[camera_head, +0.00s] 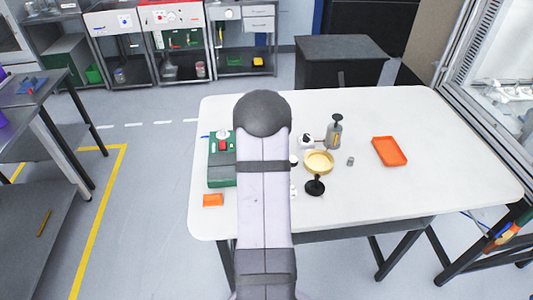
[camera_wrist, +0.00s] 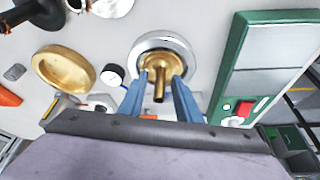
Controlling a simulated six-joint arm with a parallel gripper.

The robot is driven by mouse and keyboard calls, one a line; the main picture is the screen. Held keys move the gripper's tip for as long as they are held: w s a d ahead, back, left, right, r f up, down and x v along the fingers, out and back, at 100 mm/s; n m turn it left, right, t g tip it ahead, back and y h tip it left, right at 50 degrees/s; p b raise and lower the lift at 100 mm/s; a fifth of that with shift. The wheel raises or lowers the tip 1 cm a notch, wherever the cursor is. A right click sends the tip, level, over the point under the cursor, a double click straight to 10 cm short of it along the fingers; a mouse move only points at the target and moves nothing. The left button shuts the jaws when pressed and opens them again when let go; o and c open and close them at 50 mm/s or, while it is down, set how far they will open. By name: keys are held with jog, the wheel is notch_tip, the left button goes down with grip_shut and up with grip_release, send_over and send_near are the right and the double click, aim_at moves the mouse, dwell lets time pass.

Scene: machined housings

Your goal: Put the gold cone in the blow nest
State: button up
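In the wrist view the gold cone (camera_wrist: 159,88) sits between the two blue fingertips of my gripper (camera_wrist: 160,80), its narrow stem towards the camera. The tips meet the sides of its wider part, so my gripper looks shut on it. A round silver rim, which looks like the blow nest (camera_wrist: 150,43), lies directly beyond the cone and surrounds it in the picture. I cannot tell whether the cone rests in it or is just above it. In the head view my arm hides the cone, the nest and my gripper.
A gauge (camera_wrist: 113,75) and a gold dish (camera_wrist: 76,83) lie left of the nest. A green box with a red button (camera_wrist: 240,70) stands close on the right. An orange tray (camera_head: 390,151) lies on the white table (camera_head: 450,190), whose right part is mostly clear.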

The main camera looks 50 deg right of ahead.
jog(key=b+v, duration=0.3)
jog(key=v, duration=0.9)
jog(key=shift+a+r, duration=0.1)
jog(key=shift+a, duration=0.05)
jog(key=a+f+n+y, duration=0.1)
jog(key=a+f+n, duration=0.15)
jog(key=a, duration=0.95)
jog(key=a+f+n+y, duration=0.2)
jog(key=a+n, duration=0.2)
jog(key=a, duration=0.9)
jog(key=s+a+f+n+g, duration=0.1)
jog(key=s+a+f+n, duration=0.1)
jog(key=s+a, duration=0.3)
jog(key=s+a+f+n+g, duration=0.1)
jog(key=s+a+f+n, duration=0.1)
jog(key=s+a, duration=0.3)
jog(key=a+n, duration=0.1)
jog(key=a, duration=0.3)
jog(key=shift+f+y, duration=0.25)
jog(key=shift+y, duration=0.15)
